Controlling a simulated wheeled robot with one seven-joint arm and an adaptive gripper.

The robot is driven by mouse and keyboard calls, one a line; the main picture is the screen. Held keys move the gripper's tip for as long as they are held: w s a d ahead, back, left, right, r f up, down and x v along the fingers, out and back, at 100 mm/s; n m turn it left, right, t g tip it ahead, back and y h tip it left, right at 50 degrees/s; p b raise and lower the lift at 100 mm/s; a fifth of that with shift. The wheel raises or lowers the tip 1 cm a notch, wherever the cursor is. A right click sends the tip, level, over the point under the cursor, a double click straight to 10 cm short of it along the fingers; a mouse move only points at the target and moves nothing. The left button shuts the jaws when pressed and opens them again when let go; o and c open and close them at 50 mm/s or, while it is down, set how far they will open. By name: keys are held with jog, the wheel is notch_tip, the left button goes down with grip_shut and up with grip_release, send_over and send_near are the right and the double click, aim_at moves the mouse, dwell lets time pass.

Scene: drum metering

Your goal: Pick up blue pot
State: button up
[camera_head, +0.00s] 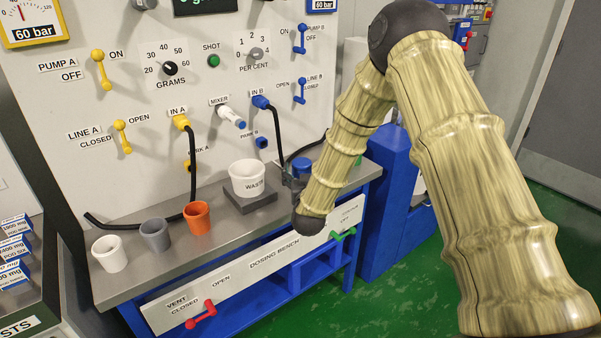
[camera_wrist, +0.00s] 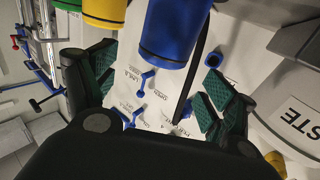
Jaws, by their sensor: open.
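The blue pot (camera_head: 301,166) stands at the back right of the bench, partly hidden behind my gripper (camera_head: 294,182). In the wrist view the blue pot (camera_wrist: 173,30) is large at the top centre, cut off by the picture edge. My gripper (camera_wrist: 158,88) is open there, with a green-padded finger on each side of the picture. The pot shows above the gap between the fingers, clear of both pads. I cannot tell how deep it lies between them.
A yellow pot (camera_wrist: 105,12) and a green pot (camera_wrist: 68,4) are beside the blue one. White, grey and orange (camera_head: 197,217) pots stand at the bench's left. A black hose (camera_head: 279,135) hangs nearby.

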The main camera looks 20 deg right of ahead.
aim_at(301, 158)
jog(key=shift+f+p+x, duration=0.2)
jog(key=shift+x, duration=0.85)
jog(key=shift+f+p+x, duration=0.15)
jog(key=shift+p+x, duration=0.1)
jog(key=shift+x, duration=0.8)
jog(key=shift+f+p+x, duration=0.2)
jog(key=shift+x, duration=0.85)
jog(key=c, duration=1.3)
